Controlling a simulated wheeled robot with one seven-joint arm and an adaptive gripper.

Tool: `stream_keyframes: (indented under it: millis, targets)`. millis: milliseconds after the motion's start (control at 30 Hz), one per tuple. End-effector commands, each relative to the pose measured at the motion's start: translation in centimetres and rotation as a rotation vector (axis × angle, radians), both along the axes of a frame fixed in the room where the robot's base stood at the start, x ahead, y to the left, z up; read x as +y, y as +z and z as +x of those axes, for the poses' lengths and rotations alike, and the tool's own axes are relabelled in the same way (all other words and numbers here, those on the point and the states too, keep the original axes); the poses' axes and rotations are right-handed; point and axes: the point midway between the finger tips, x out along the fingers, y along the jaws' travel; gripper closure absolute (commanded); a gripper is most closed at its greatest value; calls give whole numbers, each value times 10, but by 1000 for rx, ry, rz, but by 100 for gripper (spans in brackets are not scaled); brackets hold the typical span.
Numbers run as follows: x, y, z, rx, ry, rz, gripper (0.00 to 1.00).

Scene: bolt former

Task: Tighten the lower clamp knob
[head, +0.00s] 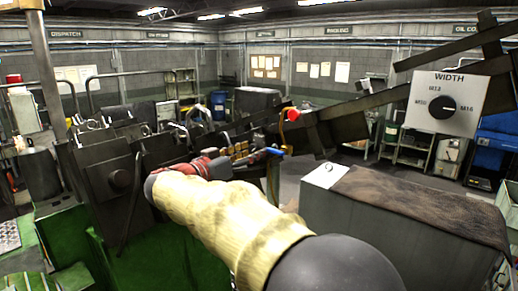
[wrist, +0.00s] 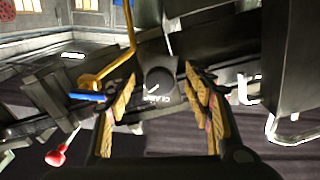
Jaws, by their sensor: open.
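A dark round knob (wrist: 158,80) with a white pointer mark shows in the middle of the wrist view. Partly readable white lettering, like "CLA", is beside it on a dark plate. My gripper (wrist: 160,76) is open, with one tan-padded finger to the left of the knob and one to the right. The fingertips appear spaced apart from the knob; its depth between them is hard to judge. In the head view my gripper (head: 243,152) reaches to the dark machine, and the knob is not distinguishable there.
A yellow bent rod (wrist: 128,52), a blue handle (wrist: 88,97) and a red knob (wrist: 56,158) lie left of my fingers. A WIDTH dial (head: 443,106) is on a white panel at right. A grey cabinet (head: 345,220) stands right of my arm.

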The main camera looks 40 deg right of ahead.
Motion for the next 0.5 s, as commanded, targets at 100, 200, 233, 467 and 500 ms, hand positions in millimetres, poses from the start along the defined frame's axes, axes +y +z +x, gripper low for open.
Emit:
stream_keyframes:
  millis: [100,200,233,467,500]
  targets:
    - [0,0,0,-156,0,12,48]
    - [0,-4,0,-238,0,18,48]
    - [0,-5,0,-249,0,19,48]
    - [0,-5,0,-345,0,26,48]
    - [0,-6,0,-363,0,27,48]
